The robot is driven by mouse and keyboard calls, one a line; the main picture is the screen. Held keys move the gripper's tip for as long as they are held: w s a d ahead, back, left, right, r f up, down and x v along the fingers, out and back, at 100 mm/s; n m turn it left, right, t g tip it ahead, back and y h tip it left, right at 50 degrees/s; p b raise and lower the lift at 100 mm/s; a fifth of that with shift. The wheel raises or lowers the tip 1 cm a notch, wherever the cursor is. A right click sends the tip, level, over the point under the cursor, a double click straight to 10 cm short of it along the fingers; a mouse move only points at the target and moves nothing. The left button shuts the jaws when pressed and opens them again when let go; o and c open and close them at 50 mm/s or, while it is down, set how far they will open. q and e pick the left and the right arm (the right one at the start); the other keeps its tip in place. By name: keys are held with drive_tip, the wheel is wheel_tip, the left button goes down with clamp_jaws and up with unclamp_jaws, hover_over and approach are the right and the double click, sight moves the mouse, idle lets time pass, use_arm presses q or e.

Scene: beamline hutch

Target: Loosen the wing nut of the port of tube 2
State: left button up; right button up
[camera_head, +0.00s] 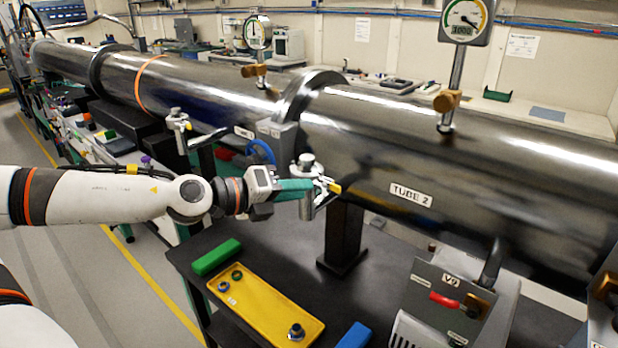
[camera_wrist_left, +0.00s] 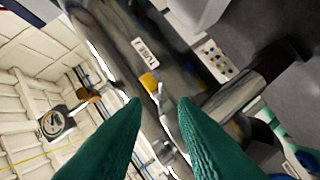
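Tube 2 is the large dark polished pipe (camera_head: 480,160) labelled "TUBE 2". Its port (camera_head: 307,206) is a short metal fitting with a clamp on the tube's near side. A small yellow wing nut (camera_head: 334,187) sits at the clamp's right side; it also shows in the left wrist view (camera_wrist_left: 148,82). My left gripper (camera_head: 312,186) reaches in from the left at the port, its green fingers partly hiding the clamp. In the left wrist view the fingertips (camera_wrist_left: 159,101) are apart, with the wing nut just beyond the gap; contact cannot be told. My right gripper is out of view.
A dark bench below holds a yellow tray (camera_head: 252,305) with fittings, a green block (camera_head: 216,257) and a blue block (camera_head: 355,336). The V9 box (camera_head: 450,295) stands at right. A gauge (camera_head: 463,20) rises from the tube. Another clamped port (camera_head: 178,122) is at left.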

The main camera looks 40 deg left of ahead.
sight(321, 187)
use_arm(q)
drive_tip(key=shift+w+d+f, duration=0.2)
drive_tip(key=shift+w+f, duration=0.15)
drive_tip(key=shift+w, duration=0.3)
drive_tip(key=shift+x, duration=0.9)
drive_tip(key=shift+r, duration=0.15)
drive_tip(key=shift+d, duration=0.1)
drive_tip(key=shift+c, duration=0.4)
clamp_jaws()
